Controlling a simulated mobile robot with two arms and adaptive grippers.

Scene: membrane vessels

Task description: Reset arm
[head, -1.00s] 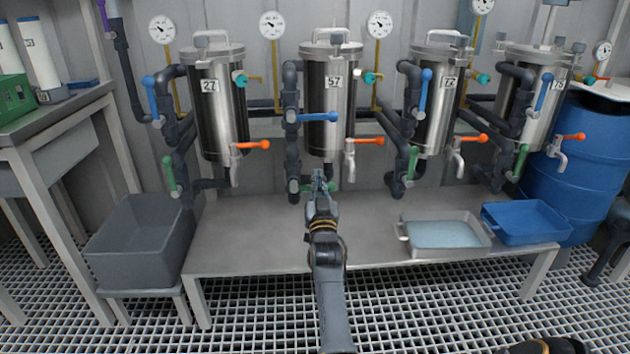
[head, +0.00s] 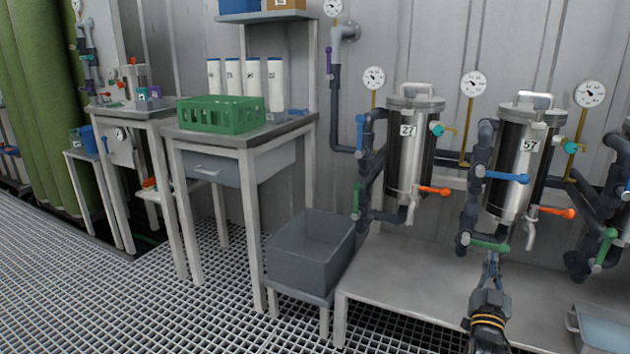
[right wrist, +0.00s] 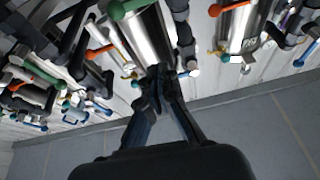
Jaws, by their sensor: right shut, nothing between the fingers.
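My right gripper (head: 491,262) is shut and empty over the low grey bench, just below the green handle (head: 490,246) of vessel 57 (head: 512,165); I cannot tell whether they touch. In the right wrist view the finger tips (right wrist: 160,78) come together with vessels, pipes and coloured handles beyond them. The blue handle (head: 505,175) and orange handle (head: 557,212) of vessel 57 lie roughly level. On vessel 27 (head: 410,160) the blue handle (head: 360,133) and green handle (head: 356,200) stand upright. My left gripper is not in view.
The low bench (head: 400,275) runs under the vessels, with a metal tray (head: 602,330) at its right. A grey bin (head: 310,262) stands left of it. A green crate (head: 220,115) and white cylinders (head: 275,85) stand on a side table. The grating floor (head: 110,280) at left is clear.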

